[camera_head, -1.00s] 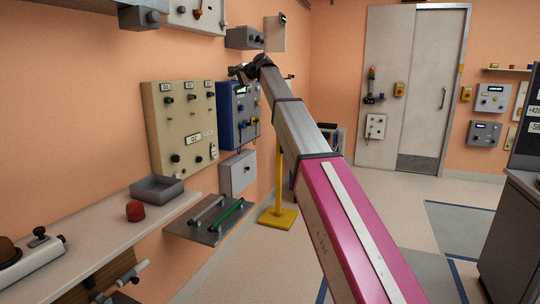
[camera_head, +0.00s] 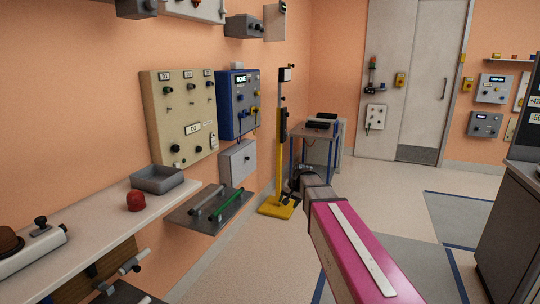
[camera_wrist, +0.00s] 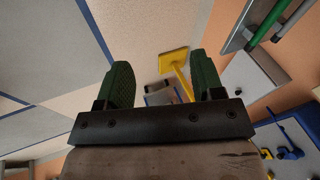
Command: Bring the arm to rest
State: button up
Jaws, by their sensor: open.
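My gripper (camera_head: 292,186) is at the end of my pink and grey arm, low in the middle of the head view, in front of the yellow stand (camera_head: 281,150). In the wrist view my gripper (camera_wrist: 163,85) shows two green-padded fingers spread wide apart. Nothing is between the fingers; the floor and the yellow base of the stand (camera_wrist: 174,60) show beyond them. In the head view the fingers are small and dark, partly hidden by my arm.
A shelf with handled bars (camera_head: 210,210), a beige panel (camera_head: 180,117) and a blue panel (camera_head: 238,104) are along the left wall. A counter (camera_head: 75,235) holds a grey tray (camera_head: 157,180) and a red knob (camera_head: 136,201). Floor is open toward the door (camera_head: 415,80).

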jog(key=s+d+f+n+g+h, duration=0.1)
jog(key=s+d+f, duration=0.2)
jog(key=s+f, duration=0.2)
jog(key=s+d+f+n+g+h, duration=0.1)
jog(key=s+d+f, duration=0.3)
jog(key=s, duration=0.6)
jog(key=s+d+f+g+h, duration=0.1)
jog(key=s+d+f, duration=0.2)
jog(key=s+f, duration=0.3)
jog(key=shift+s+d+n+g, duration=0.3)
jog(key=shift+s+d+n, duration=0.1)
jog(key=shift+s, duration=0.7)
